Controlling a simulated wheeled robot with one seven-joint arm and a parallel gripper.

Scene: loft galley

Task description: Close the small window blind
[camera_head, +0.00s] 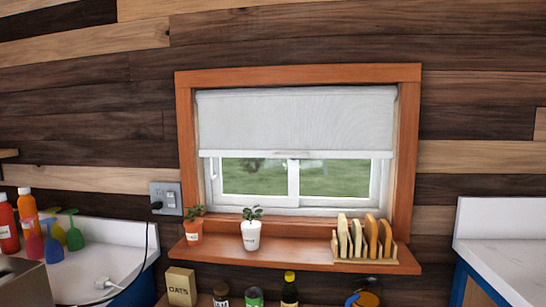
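The small window blind (296,122) is a white roller shade in an orange-brown wooden window frame (185,130). A small pull tab shows at the middle of that bar. Below the bar, the white-framed glass (330,178) is uncovered and shows grass outside. My gripper is not in view.
A wooden sill shelf (300,260) juts out below the window. It holds two potted plants (251,235) (194,230) and a rack of boards (362,238). Counters stand at left (95,262) and right (500,225). A cable (147,250) hangs from a wall socket (166,198). Bottles (289,290) stand below.

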